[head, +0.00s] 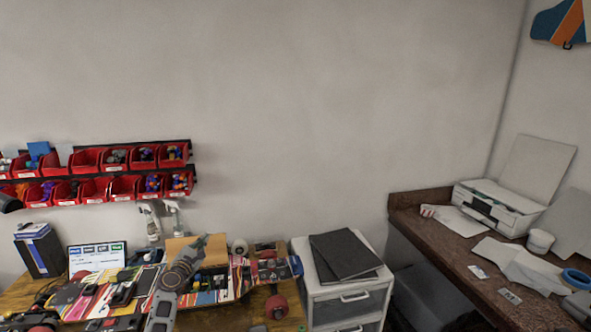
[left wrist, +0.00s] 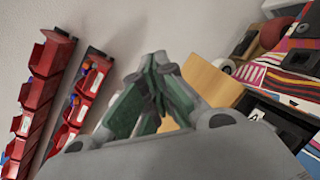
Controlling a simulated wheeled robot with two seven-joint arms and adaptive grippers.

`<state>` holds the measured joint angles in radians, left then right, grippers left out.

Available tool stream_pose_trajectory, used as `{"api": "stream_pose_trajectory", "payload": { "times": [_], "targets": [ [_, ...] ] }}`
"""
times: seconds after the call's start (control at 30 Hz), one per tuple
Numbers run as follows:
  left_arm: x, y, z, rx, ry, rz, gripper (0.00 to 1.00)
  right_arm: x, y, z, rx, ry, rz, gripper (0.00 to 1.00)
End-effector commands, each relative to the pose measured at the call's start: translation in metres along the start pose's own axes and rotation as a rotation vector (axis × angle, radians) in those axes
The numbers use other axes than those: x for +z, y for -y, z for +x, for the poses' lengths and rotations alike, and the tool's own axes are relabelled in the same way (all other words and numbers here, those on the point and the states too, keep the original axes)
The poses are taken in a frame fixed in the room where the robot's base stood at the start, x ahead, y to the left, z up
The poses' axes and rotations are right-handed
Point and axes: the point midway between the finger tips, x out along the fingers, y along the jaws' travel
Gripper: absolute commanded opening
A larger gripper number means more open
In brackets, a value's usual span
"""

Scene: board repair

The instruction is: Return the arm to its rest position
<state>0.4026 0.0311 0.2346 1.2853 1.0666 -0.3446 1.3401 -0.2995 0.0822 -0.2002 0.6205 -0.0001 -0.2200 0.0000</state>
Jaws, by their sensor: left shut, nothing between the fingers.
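My left arm comes up from the bottom of the head view. My left gripper (head: 203,241) points up and away, over the cluttered workbench and in front of a cardboard-coloured box (head: 214,249). In the left wrist view the green-padded fingers (left wrist: 158,62) come together at their tips, shut and empty. The arm hides part of the colourful skateboard deck (head: 243,270) and the bench behind it. My right gripper is not in view.
Red parts bins (head: 124,186) hang in two rows on the wall, left of the gripper. Spray bottles (head: 152,225) stand behind the bench. A white drawer unit (head: 325,310) and a brown counter (head: 428,228) with a printer (head: 497,207) are to the right.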

Motion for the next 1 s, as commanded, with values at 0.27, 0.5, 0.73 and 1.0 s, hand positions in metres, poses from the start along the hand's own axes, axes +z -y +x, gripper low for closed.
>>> {"api": "stream_pose_trajectory", "payload": {
  "times": [0.27, 0.5, 0.73, 1.0],
  "targets": [
    [0.002, 0.065, -0.05, -0.209, 0.03, 0.42, 0.0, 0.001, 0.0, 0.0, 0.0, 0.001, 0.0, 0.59],
    [0.0, 0.118, -0.1, -0.392, 0.073, 0.763, 0.0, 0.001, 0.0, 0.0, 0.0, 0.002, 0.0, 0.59],
    [-0.005, 0.161, -0.157, -0.569, 0.128, 1.073, 0.0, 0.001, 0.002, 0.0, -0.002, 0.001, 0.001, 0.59],
    [-0.012, 0.201, -0.23, -0.782, 0.212, 1.405, 0.0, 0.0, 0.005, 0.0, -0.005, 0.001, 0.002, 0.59]
  ]
}}
